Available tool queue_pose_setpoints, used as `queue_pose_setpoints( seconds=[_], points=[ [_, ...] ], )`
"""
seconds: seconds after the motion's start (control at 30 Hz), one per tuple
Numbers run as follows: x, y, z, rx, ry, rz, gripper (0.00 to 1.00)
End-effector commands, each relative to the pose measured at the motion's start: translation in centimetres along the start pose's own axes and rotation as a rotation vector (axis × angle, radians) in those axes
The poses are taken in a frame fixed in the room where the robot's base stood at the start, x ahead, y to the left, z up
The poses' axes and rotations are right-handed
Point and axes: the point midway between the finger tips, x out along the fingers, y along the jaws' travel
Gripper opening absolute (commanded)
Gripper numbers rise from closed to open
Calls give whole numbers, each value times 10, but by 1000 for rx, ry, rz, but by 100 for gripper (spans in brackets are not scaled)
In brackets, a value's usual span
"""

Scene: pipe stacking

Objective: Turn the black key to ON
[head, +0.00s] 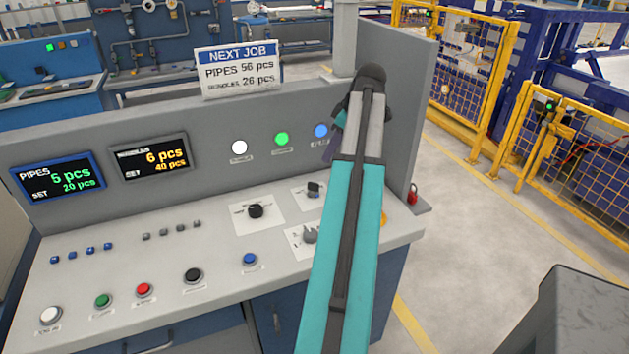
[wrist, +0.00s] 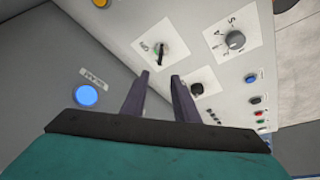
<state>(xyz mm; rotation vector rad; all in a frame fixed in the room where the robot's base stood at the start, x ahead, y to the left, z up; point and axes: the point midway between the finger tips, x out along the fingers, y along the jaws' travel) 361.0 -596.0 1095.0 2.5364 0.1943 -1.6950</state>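The black key (head: 313,188) sits on a small white plate on the console's sloped top, just left of my arm in the head view. In the wrist view the key (wrist: 158,51) is a thin dark upright shape on its white plate. My gripper (wrist: 160,75) is open and empty. Its two dark fingers are apart, with the key showing beyond the gap between their tips; I see no contact. In the head view my arm hides most of the gripper.
A black knob (head: 255,211) and a grey selector knob (head: 310,235) are close to the key. Several push buttons line the panel's front. The upright back panel carries white, green and blue lights (head: 321,131).

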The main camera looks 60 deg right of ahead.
Motion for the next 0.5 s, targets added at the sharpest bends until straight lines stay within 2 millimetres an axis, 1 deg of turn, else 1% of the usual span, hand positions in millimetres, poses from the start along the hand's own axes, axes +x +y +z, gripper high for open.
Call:
queue_pose_setpoints(
  seconds=[0.27, 0.5],
  points=[
    [13, -1, 0, 0, 0, -1, 27],
    [37, -1, 0, 1, 0, -1, 27]
  ],
)
